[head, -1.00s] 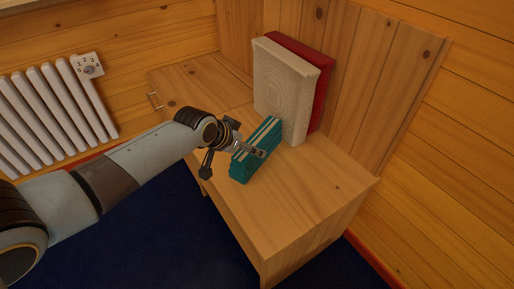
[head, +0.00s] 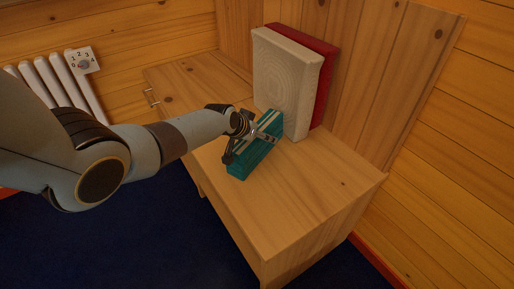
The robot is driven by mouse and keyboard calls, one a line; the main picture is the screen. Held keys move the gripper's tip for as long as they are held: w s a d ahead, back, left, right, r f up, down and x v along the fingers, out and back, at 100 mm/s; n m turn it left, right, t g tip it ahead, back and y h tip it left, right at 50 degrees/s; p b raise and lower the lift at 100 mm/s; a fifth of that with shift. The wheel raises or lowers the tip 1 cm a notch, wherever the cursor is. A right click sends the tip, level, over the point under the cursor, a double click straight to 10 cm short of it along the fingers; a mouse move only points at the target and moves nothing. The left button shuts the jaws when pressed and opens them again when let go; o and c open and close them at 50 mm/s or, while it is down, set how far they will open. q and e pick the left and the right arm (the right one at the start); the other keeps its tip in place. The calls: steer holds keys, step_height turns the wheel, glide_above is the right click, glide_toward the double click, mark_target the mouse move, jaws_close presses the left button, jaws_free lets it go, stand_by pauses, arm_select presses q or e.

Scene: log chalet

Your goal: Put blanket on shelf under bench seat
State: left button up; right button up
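The blanket (head: 258,155) is a teal folded bundle with pale stripes. It rests on the wooden bench seat (head: 297,203), in front of the pale cushion. My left gripper (head: 251,147) is at the blanket, with one finger across its top and the other by its left side. The fingers stand apart, but I cannot tell whether they press on the blanket. The shelf under the seat is hidden by the bench's front and side. My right gripper is not in view.
A pale cushion (head: 283,85) and a red cushion (head: 325,85) stand against the wooden backrest (head: 365,85). A white radiator (head: 62,82) is on the left wall. The dark blue floor (head: 150,240) before the bench is clear. The seat's front right is bare.

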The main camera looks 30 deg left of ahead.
arm_select(q)
steer(key=shift+c, duration=0.3)
steer(key=c, duration=1.2)
steer(key=shift+r, duration=0.1)
